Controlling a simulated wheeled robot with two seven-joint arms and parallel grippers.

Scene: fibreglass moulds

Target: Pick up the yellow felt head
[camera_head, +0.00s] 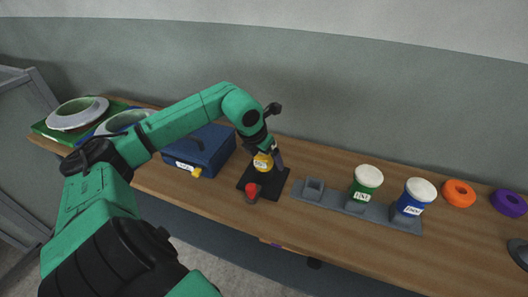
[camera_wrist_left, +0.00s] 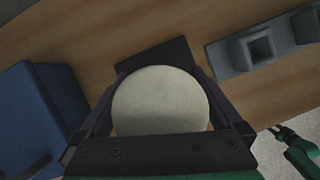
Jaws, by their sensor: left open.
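The yellow felt head (camera_head: 262,162) is at the black pad on the bench, partly hidden by my left gripper (camera_head: 269,160). In the left wrist view its round off-white felt top (camera_wrist_left: 160,100) fills the space between the fingers. The left gripper is open, with one finger on each side of the head; whether they touch it I cannot tell. A green arm with a dark gripper (camera_wrist_left: 284,135), seemingly my right, shows small at the lower right of the wrist view; its jaw opening is unclear.
A red piece (camera_head: 252,191) is at the black pad's (camera_head: 277,187) front. The blue case (camera_head: 205,148) stands left. A grey rack (camera_head: 330,201) to the right has an empty socket and holds green (camera_head: 362,190) and blue (camera_head: 412,203) heads. Orange (camera_head: 459,192) and purple (camera_head: 509,203) rings lie beyond.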

